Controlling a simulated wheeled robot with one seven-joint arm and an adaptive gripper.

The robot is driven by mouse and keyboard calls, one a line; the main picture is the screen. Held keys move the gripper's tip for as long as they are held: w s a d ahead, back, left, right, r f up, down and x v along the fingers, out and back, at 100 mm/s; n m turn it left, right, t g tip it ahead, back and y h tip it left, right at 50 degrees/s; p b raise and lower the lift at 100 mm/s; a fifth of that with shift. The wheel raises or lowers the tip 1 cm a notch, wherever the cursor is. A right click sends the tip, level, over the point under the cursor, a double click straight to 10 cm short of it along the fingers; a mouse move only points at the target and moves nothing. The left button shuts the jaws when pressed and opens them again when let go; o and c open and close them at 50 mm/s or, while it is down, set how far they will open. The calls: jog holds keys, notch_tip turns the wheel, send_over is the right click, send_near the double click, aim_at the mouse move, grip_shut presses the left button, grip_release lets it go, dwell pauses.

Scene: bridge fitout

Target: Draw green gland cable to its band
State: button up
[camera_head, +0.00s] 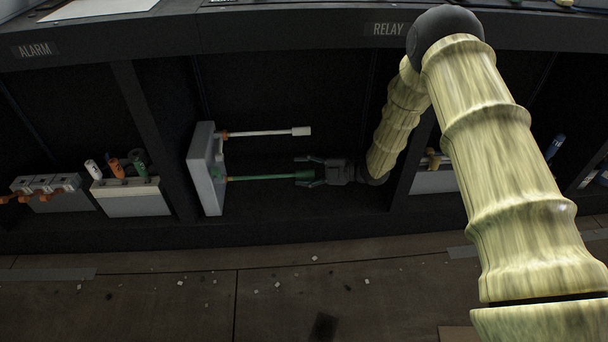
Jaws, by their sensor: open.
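A green cable (262,178) sticks out to the right from a grey gland plate (203,168) in the middle bay. A collar shows where it leaves the plate. My gripper (306,171) is at the cable's right end, with its fingers pointing left. The fingers are open, one above and one near the green end. The cable's tip lies at or between the fingers, and I cannot tell whether they touch. A white cable (262,133) with a pale end runs above it from an orange gland. I cannot make out a band on the green cable.
A box with white, orange and green plugs (132,200) stands left of the plate. A grey block with orange parts (48,192) is farther left. Dark uprights divide the bays under the ALARM and RELAY desk (280,28). Small debris lies on the floor (215,300).

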jog(key=o, duration=0.6)
jog(key=r, duration=0.6)
jog(key=shift+w+r, duration=0.3)
jog(key=shift+w, duration=0.05)
jog(key=shift+s+r, duration=0.15)
jog(key=shift+r, duration=0.5)
jog(key=c, duration=0.4)
jog(key=shift+c, duration=1)
jog(key=shift+r, duration=0.1)
jog(key=shift+s, duration=0.1)
